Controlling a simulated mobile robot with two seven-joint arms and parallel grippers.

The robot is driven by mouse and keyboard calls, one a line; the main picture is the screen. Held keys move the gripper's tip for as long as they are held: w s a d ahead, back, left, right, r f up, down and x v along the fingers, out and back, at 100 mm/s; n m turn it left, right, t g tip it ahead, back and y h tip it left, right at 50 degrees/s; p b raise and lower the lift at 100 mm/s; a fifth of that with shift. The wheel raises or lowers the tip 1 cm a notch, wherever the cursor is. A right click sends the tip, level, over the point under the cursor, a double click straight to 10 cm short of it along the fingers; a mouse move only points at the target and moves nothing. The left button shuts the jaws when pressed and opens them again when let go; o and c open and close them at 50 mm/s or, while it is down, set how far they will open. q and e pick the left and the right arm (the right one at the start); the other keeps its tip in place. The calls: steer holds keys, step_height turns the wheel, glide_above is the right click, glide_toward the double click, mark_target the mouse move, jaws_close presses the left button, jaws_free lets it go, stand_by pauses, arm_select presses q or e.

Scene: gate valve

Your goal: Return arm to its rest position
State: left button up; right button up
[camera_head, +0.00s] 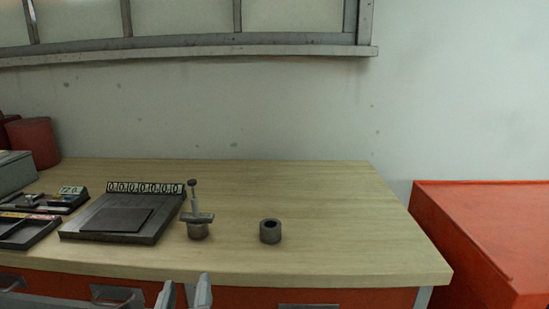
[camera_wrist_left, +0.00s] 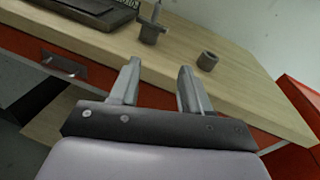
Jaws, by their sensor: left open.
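My left gripper (camera_head: 184,292) shows at the bottom edge of the head view, in front of the workbench's front edge. It is open and empty, and its two fingers also show apart in the left wrist view (camera_wrist_left: 158,84). A small gate valve (camera_head: 198,217) with an upright stem stands on the bench beyond the gripper, apart from it; it also shows in the left wrist view (camera_wrist_left: 153,28). A dark hollow cylinder (camera_head: 270,232) stands to its right, also in the left wrist view (camera_wrist_left: 207,61). My right gripper is not in view.
The wooden workbench (camera_head: 330,210) has orange drawers with handles. A dark scale-like plate (camera_head: 125,218) with a number display, small trays (camera_head: 28,230) and a red canister (camera_head: 32,140) occupy its left side. An orange cabinet (camera_head: 475,240) stands at right. The bench's right part is clear.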

arm_select(q)
step_height(320, 180, down, 19)
steer(key=s+n+g+h, duration=0.2)
steer(key=n+g+h, duration=0.25)
steer(key=n, duration=0.85)
steer(key=s+a+f+n+g, duration=0.2)
steer(key=s+a+f+n, duration=0.5)
steer(key=s+f+n, duration=0.4)
steer(key=f+n+p, duration=0.1)
steer(key=n, duration=0.5)
steer(key=shift+a, duration=0.2)
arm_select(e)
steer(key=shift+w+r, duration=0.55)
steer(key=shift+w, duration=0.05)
